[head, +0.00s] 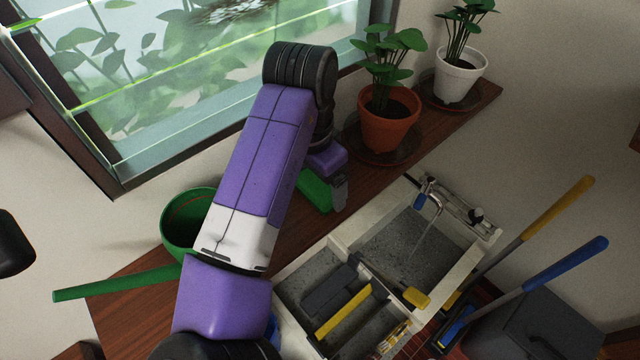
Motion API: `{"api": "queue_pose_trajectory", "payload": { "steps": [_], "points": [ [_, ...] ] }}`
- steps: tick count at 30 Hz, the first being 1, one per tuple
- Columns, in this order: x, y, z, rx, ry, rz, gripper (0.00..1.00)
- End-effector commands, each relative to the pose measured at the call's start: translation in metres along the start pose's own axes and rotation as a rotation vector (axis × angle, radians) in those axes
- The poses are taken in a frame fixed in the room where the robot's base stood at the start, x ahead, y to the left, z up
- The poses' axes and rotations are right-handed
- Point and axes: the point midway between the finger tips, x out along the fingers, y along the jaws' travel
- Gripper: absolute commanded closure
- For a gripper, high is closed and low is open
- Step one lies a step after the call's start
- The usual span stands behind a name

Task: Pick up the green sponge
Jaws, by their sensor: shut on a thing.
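The green sponge (314,190) is at the wooden ledge, just beyond my forearm and above the sink in the picture. My gripper (339,197) is shut on the sponge at its right end. My purple arm hides part of the sponge's left side. I cannot tell whether the sponge touches the ledge or is a little above it.
A terracotta pot (389,130) and a white pot (459,80) with plants stand on the wooden ledge (130,312). The stone sink (310,268) holds brushes. Long-handled tools (545,280) lean at right. A window is behind.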

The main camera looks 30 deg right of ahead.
Motion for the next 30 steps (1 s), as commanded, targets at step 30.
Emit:
{"api": "queue_pose_trajectory", "payload": {
  "steps": [30],
  "points": [
    [-0.170, -0.001, -0.020, 0.001, -0.002, -0.004, 0.53]
  ]
}}
